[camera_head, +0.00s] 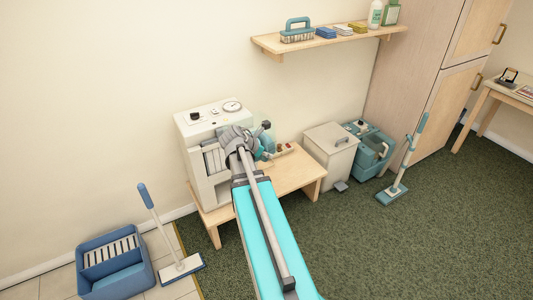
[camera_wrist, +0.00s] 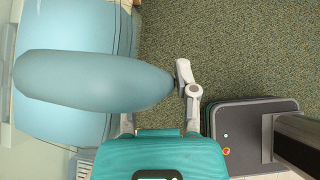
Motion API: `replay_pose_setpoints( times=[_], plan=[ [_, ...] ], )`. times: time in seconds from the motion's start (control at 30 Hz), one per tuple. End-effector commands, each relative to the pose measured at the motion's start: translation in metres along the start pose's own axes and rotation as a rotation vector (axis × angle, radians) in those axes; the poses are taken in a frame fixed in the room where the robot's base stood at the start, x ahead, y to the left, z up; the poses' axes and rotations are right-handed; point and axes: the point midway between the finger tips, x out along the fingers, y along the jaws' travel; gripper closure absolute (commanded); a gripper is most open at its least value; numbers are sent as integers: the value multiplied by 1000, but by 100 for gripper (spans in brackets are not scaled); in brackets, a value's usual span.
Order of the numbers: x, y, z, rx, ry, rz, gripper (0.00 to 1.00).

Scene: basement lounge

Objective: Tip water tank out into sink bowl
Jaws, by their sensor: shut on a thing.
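The water tank (camera_wrist: 60,122) appears as a pale blue body filling the left of the wrist view. A long rounded pale blue part (camera_wrist: 90,80), which looks like its handle, lies across it close to the camera. My gripper (camera_wrist: 160,85) is shut on the tank; one grey finger shows right of the rounded part, and the other is mostly hidden behind it. In the head view my gripper (camera_head: 263,138) is beside the white machine, above the low wooden bench. My arm and wrist hide most of the tank there. I cannot make out a sink bowl.
The white machine (camera_head: 205,165) stands on the bench (camera_head: 295,172). A bin (camera_head: 330,150) and a teal bucket (camera_head: 373,152) stand right of it. A blue bucket (camera_head: 113,268) and flat mop (camera_head: 180,268) are at lower left. A shelf (camera_head: 330,40) hangs above.

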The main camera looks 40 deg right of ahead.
Motion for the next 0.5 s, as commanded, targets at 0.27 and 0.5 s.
replay_pose_setpoints(
  times=[0.27, 0.5],
  plan=[
    [-15, 0, 15, 2, -3, 2, 100],
    [-16, 0, 16, 2, -3, 2, 100]
  ],
)
